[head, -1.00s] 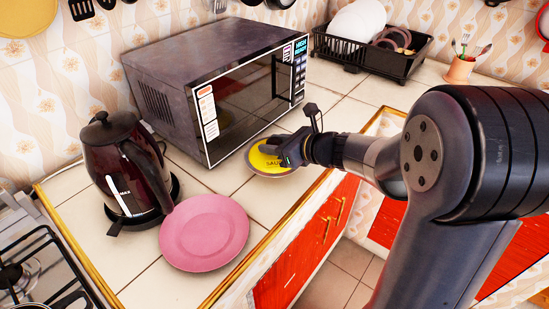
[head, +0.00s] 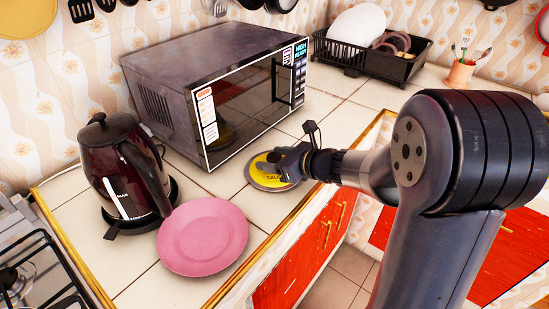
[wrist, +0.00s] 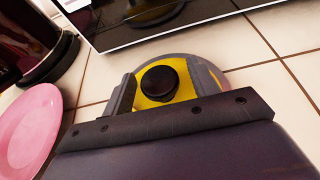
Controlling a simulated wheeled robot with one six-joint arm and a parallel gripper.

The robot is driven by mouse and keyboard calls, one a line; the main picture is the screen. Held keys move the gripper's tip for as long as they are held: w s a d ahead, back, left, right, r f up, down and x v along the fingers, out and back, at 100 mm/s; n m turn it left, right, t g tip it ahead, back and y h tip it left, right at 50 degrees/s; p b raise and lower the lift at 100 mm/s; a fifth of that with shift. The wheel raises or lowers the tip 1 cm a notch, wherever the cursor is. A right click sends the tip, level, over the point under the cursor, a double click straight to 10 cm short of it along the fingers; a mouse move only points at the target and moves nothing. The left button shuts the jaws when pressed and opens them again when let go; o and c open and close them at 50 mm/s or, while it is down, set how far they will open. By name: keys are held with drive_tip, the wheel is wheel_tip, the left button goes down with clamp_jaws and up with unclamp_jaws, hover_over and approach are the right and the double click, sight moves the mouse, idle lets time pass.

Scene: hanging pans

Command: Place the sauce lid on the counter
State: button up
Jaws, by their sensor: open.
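The sauce lid (head: 267,180) is a round yellow disc with a grey rim, partly readable lettering and a black knob. It lies flat on the tiled counter (head: 165,290), in front of the microwave and right of the pink plate. The wrist view shows the lid (wrist: 184,86) with its knob (wrist: 160,82) between my fingers. My gripper (wrist: 162,84) is open, one finger on each side of the knob, low over the lid. In the head view my gripper (head: 283,163) covers the lid's right part.
The microwave (head: 165,80) stands close behind the lid. A pink plate (head: 203,237) and a dark red kettle (head: 125,165) are to the left. A black dish rack (head: 350,57) is at the back right. The counter's gold front edge (head: 300,208) is near the lid.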

drive_tip(key=shift+r, duration=0.25)
drive_tip(key=p+v, duration=0.1)
drive_tip(key=v, duration=1.1)
